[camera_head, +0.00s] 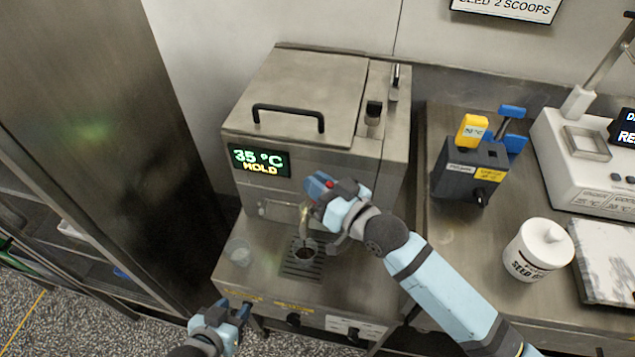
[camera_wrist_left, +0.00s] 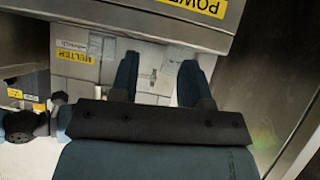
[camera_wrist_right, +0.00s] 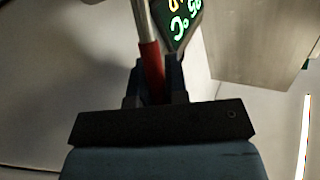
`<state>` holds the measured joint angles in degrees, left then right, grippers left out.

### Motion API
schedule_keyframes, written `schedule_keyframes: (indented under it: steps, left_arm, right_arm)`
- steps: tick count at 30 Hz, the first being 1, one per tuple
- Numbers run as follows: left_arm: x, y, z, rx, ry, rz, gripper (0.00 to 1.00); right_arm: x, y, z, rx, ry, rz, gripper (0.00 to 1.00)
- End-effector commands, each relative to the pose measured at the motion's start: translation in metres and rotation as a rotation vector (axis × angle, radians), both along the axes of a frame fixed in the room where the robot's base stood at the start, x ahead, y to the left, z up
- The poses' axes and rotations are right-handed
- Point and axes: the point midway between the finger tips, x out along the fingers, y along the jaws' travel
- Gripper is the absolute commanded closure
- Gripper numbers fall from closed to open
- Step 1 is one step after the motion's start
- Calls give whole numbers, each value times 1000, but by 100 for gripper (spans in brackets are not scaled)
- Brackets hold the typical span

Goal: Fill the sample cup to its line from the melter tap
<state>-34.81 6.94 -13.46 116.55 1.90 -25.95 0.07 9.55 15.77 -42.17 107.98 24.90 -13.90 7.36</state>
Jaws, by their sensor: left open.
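The steel melter (camera_head: 300,90) shows "35 °C HOLD" on its display. Its brassy tap (camera_head: 304,216) is on the front face, partly hidden by my right gripper. My right gripper (camera_head: 322,190) is shut on the tap's red handle, which shows between the fingers in the right wrist view (camera_wrist_right: 152,70). A small cup (camera_head: 305,252) with dark content appears to stand under the tap on the drip grate (camera_head: 300,268); its level and line are too small to tell. A clear cup (camera_head: 238,252) stands left of the grate. My left gripper (camera_head: 240,312) is open and empty before the melter's front edge.
A dark grey box (camera_head: 468,170) with yellow and blue tools stands right of the melter. A white lidded seed pot (camera_head: 538,250), a marble slab (camera_head: 605,260) and a white instrument (camera_head: 585,150) are further right. A tall steel cabinet (camera_head: 90,110) bounds the left.

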Motion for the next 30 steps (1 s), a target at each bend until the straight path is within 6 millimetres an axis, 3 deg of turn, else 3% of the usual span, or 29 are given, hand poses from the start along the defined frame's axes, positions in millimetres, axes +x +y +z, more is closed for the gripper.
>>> schedule_keyframes:
  steps: [8, 15, 30]
  left_arm:
    - [0, 4, 2, 9, -1, -4, 57]
    - [0, 5, 36, 25, -24, -11, 57]
    - [-6, 6, 106, 43, -36, -24, 57]
  right_arm:
    - [0, 0, 2, -4, 1, 0, 100]
    - [2, 9, 11, -100, 22, 1, 100]
    - [6, 32, 8, -392, 80, 1, 100]
